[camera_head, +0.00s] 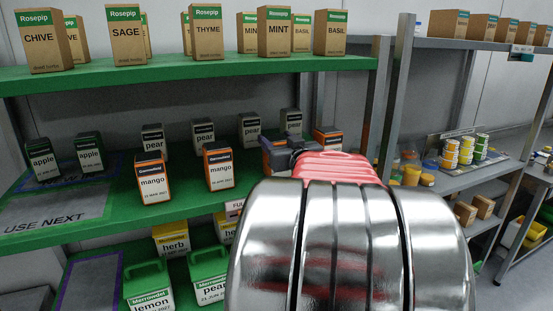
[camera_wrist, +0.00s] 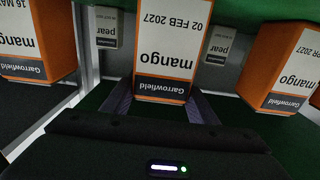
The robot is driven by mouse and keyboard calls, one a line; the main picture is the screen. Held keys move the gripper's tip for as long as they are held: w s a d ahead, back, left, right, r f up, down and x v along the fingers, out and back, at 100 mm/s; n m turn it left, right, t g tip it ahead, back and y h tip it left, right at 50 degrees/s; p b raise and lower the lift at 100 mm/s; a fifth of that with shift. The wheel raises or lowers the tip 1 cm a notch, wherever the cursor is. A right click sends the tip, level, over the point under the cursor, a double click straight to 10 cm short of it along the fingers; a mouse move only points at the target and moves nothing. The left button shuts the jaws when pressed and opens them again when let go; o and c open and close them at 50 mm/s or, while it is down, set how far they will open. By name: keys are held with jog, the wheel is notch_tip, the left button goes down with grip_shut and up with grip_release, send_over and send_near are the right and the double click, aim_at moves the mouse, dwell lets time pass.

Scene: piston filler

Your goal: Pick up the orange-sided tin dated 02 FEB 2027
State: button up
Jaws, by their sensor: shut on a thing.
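The orange-sided mango tin dated 02 FEB 2027 (camera_wrist: 172,40) is upside down in the wrist view, its label facing the camera and its far end cut off by the top edge. The purple-grey fingers of my gripper (camera_wrist: 158,103) are shut on it, one at each side near its dark Garrowfield band. In the head view, the dark gripper (camera_head: 297,147) is at the right of the middle green shelf, largely hidden behind my arm. Only a dark and orange part of the held tin (camera_head: 268,158) shows there. I cannot tell whether it touches the shelf.
Other orange mango tins stand close on both sides, at left (camera_head: 218,167) and right (camera_head: 328,140); another is farther left (camera_head: 152,180). Pear tins (camera_head: 250,130) stand behind. Above is a green shelf (camera_head: 200,75) with herb boxes. A grey USE NEXT area (camera_head: 65,210) is bare at left.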

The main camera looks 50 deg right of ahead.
grip_shut()
jog(key=shift+r, duration=0.1)
notch_tip(320, 180, up, 10)
dwell(0.6)
jog(key=shift+s, duration=0.2)
dwell(0.4)
